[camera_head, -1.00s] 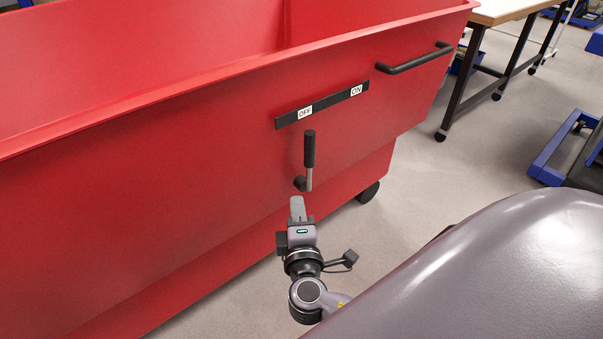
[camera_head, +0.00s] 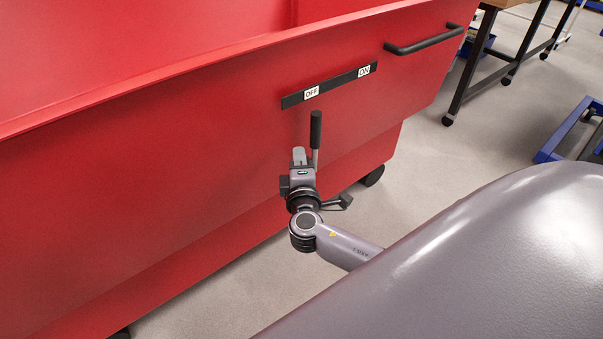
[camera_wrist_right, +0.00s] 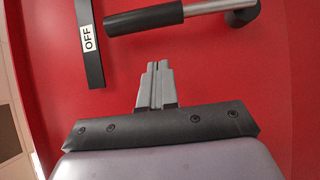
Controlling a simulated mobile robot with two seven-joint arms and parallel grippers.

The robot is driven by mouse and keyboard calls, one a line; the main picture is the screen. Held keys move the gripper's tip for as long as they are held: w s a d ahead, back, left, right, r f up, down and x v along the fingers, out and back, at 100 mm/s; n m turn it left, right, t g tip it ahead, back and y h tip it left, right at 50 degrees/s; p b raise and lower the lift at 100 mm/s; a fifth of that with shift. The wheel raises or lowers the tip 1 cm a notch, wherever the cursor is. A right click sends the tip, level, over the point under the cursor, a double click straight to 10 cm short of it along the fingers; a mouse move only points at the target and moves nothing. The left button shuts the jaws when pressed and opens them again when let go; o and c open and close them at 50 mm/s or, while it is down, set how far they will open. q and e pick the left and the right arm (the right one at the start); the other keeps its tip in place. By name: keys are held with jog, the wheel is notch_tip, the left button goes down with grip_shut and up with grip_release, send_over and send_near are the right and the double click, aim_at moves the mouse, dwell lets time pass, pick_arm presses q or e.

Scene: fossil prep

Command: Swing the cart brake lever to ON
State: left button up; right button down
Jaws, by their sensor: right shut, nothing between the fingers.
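The brake lever (camera_head: 315,131) stands upright on the red cart's side, its black grip below the OFF label (camera_head: 311,92). The ON label (camera_head: 364,71) is farther right on the same black strip. My right gripper (camera_head: 299,154) is shut and empty, just left of the lever's lower part. In the right wrist view the shut fingers (camera_wrist_right: 157,83) point at the red panel, and the lever's black grip (camera_wrist_right: 145,19) and metal shaft lie across the top, apart from the fingertips in the picture. The lever's pivot is hidden in the head view. My left gripper is not in view.
The red cart (camera_head: 150,170) fills the left and middle. A black handle (camera_head: 424,41) juts out near its right end. A black-legged table (camera_head: 470,70) and a blue frame (camera_head: 565,130) stand on the right, with open grey floor between.

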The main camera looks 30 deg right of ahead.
aim_at(315, 136)
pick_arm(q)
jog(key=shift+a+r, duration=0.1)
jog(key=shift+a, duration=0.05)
pick_arm(e)
jog(key=shift+w+d, duration=0.3)
jog(key=shift+d, duration=0.45)
jog(key=shift+w+d, duration=0.35)
jog(key=shift+d, duration=0.35)
jog(key=shift+w+d, duration=0.3)
jog(key=shift+d, duration=0.45)
pick_arm(q)
jog(key=shift+p, duration=0.35)
pick_arm(e)
jog(key=shift+d+r+m+g+p, duration=0.4)
jog(key=shift+d+m+p, duration=0.2)
jog(key=shift+d, duration=0.2)
pick_arm(q)
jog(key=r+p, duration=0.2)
jog(key=p, duration=0.1)
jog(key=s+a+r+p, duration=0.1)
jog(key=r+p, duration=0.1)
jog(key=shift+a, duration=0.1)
pick_arm(e)
jog(key=d+f+m+g+y, duration=0.2)
jog(key=d+f+m+y, duration=0.2)
jog(key=d, duration=0.7)
jog(key=shift+w+d+m+g, duration=0.3)
jog(key=shift+w+m, duration=0.15)
jog(key=shift+m, duration=0.25)
